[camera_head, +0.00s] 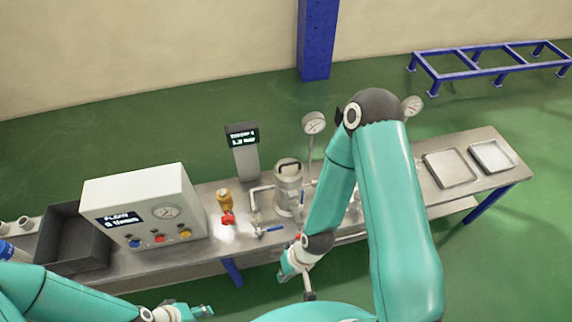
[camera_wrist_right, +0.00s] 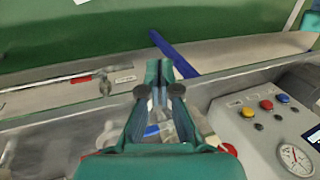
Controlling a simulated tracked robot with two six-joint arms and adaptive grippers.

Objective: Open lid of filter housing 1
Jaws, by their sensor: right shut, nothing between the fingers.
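A metal cylindrical filter housing (camera_head: 288,198) stands upright on the bench in the middle of the head view, with a handled lid (camera_head: 288,167) on top that looks seated. I cannot read a number on it. My right arm covers the bench just right of it. My right gripper (camera_head: 285,275) is low in front of the bench's near edge, apart from the housing. In the right wrist view the fingers (camera_wrist_right: 159,80) are shut together and empty. My left gripper (camera_head: 204,311) is at the bottom edge, partly cut off, and its opening is unclear.
A control box (camera_head: 145,210) with a gauge and buttons stands left, beside a dark tray (camera_head: 72,240). A red valve (camera_head: 228,218), a blue-handled valve (camera_head: 270,229), a small display (camera_head: 242,140) and a pressure gauge (camera_head: 314,122) surround the housing. Two shallow trays (camera_head: 450,168) lie right.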

